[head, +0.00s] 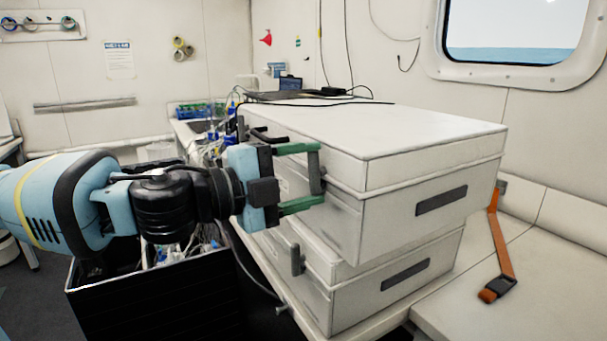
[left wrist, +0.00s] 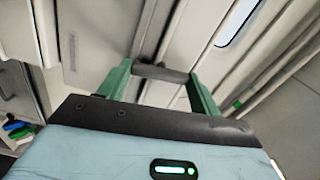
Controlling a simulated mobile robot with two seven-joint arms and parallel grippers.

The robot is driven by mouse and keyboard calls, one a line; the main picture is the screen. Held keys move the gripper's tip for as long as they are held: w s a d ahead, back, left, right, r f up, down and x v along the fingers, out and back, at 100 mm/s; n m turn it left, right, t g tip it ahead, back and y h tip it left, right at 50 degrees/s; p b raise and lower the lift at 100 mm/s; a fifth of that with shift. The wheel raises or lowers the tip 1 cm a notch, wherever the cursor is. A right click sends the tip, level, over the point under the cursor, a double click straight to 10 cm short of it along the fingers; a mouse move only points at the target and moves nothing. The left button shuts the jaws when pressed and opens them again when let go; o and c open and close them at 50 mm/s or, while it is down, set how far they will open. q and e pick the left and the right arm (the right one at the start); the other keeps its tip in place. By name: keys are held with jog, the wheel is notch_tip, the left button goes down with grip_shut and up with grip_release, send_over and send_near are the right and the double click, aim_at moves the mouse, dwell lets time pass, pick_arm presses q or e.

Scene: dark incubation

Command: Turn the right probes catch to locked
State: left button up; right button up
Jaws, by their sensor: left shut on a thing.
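Two white cases are stacked on the bench, an upper case (head: 400,210) and a lower case (head: 375,297). My left gripper (head: 315,174) is at the near side of the upper case, close to its front corner. Its green fingers are shut on a grey upright catch (head: 316,166), one finger above and one below. In the left wrist view the catch (left wrist: 160,73) is a grey bar spanning between the two fingers. A similar grey catch (head: 297,260) on the lower case is free. I cannot read any label naming the probes case. My right gripper is not in view.
A dark open bin (head: 150,305) with clutter stands below my left arm. An orange strap (head: 497,245) lies on the seat at right. A laptop (head: 290,84) and cables lie behind the cases. A window is on the back wall.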

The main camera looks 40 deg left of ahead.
pick_arm(q)
jog(key=shift+m, duration=0.9)
jog(key=o, duration=1)
